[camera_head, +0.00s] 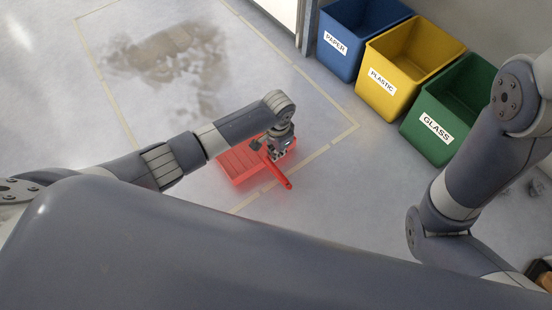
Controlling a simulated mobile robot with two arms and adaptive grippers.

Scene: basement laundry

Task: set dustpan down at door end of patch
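The red dustpan (240,164) is at the near edge of the taped floor area, its handle (281,178) pointing down and right. My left gripper (277,154) is over the base of the handle and appears closed on it. The arm and gripper cover part of the pan. A red tint on the floor around it suggests it is at or just above the floor; I cannot tell which. The grey-brown dirty patch (172,55) lies farther away, at the upper left inside the tape. My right gripper is out of view; only the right arm's links show.
A tape outline (325,90) marks the floor. A blue paper bin (345,55), yellow plastic bin (385,85) and green glass bin (430,130) stand in a row at the right. Bare floor lies between the dustpan and the dirty patch.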

